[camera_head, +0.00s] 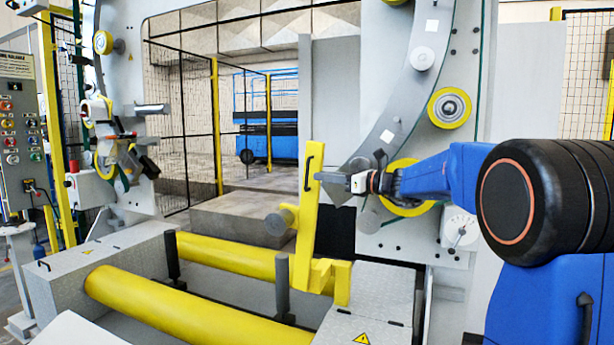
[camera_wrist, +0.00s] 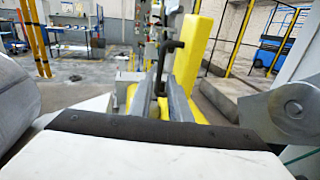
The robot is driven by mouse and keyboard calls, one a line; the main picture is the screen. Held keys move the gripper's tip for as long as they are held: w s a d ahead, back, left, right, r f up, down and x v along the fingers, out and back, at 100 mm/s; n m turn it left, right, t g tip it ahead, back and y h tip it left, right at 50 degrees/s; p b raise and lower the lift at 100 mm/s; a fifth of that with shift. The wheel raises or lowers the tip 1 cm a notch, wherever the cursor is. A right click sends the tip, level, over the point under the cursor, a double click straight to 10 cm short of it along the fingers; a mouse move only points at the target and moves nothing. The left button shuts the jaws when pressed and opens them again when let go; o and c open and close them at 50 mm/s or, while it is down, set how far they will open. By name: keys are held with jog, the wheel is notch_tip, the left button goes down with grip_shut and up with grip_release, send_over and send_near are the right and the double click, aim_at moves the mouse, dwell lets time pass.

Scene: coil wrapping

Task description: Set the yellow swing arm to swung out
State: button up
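The yellow swing arm (camera_head: 309,215) stands upright, leaning slightly, on a yellow bracket beside the grey bed of the machine. A black handle (camera_head: 308,172) is fixed on its upper part. My gripper (camera_head: 326,177) reaches in from the right at handle height, its tips close to the handle. In the wrist view the swing arm (camera_wrist: 198,50) rises ahead, and the handle (camera_wrist: 170,62) lies in line with the narrow gap between the two fingers of my gripper (camera_wrist: 164,90). I cannot tell whether the fingers press on the handle.
Two yellow rollers (camera_head: 160,308) lie across the bed, with dark upright posts (camera_head: 282,285) near them. A large grey ring (camera_head: 400,110) with yellow wheels stands behind my arm. A control panel (camera_head: 22,130) is at the far left. The space left of the swing arm, above the rollers, looks clear.

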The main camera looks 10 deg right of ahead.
aim_at(307, 191)
jog(key=x, duration=0.7)
grip_shut()
